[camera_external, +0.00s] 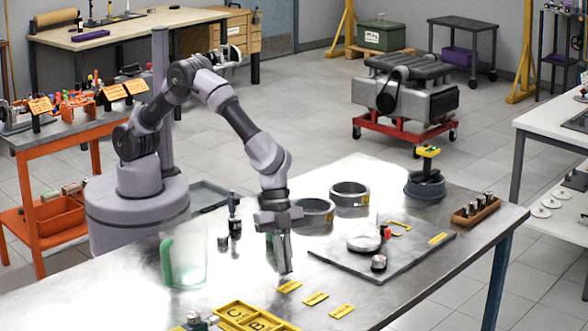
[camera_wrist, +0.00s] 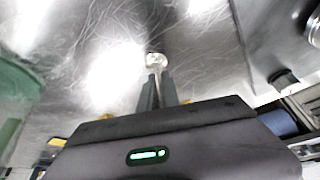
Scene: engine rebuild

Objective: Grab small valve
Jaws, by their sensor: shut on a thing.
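My gripper (camera_external: 285,268) points down low over the metal workbench (camera_external: 220,292), close to the first of several yellow labels. In the wrist view my gripper (camera_wrist: 158,82) has its two dark fingers close together. A small valve (camera_wrist: 156,60) with a pale round head shows at the fingertips, and the fingers are shut on it. Its stem is mostly hidden between the fingers. In the external view the valve is too small to tell from the fingertips. I cannot tell whether it touches the bench.
A clear jug with a green handle (camera_external: 167,260) stands left of my gripper. A yellow lettered tray (camera_external: 262,322) lies at the front. A grey mat (camera_external: 340,258) with metal parts is to the right. Two metal rings (camera_external: 318,213) (camera_external: 350,194) stand behind.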

